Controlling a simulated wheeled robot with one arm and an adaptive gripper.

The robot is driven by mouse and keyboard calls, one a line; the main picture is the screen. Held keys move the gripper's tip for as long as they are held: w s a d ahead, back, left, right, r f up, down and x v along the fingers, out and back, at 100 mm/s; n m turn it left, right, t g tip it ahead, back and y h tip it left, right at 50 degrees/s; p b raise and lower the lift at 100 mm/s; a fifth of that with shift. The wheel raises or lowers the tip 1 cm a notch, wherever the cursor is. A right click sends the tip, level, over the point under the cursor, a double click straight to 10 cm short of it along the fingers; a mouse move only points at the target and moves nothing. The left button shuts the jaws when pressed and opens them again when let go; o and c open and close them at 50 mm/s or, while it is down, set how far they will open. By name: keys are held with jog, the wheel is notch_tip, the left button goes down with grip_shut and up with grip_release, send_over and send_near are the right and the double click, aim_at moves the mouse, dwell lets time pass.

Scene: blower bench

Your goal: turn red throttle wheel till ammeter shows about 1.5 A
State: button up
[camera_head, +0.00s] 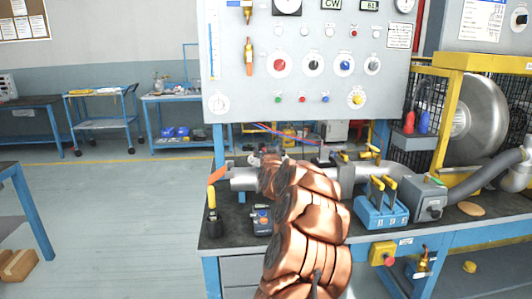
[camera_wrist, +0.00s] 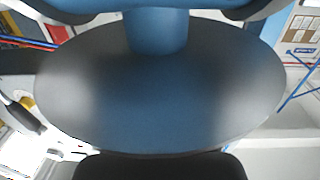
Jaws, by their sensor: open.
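A round red knob (camera_head: 279,65) on a pale plate sits on the upright panel (camera_head: 235,75) in the head view; it looks like the red throttle wheel. Round dials, one (camera_head: 287,4) at the top middle and one (camera_head: 404,5) at top right, are cut off; I cannot tell which is the ammeter or read it. My copper-coloured arm rises in front of the bench, below the panel, and hides its own end. In the wrist view, dark parts of my open gripper (camera_wrist: 155,90) show at the top corners and bottom edge. A large dark bluish disc fills the middle; I cannot tell what it is.
Black, blue and grey knobs stand right of the red one, with a yellow knob (camera_head: 357,98) below. A grey pipe (camera_head: 348,175) and a blue block (camera_head: 380,212) with yellow levers occupy the bench. A caged blower (camera_head: 480,115) stands right. Floor at left is largely clear.

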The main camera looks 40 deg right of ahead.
jog(key=shift+a, duration=0.1)
jog(key=v, duration=1.2)
dwell(0.4)
dwell(0.9)
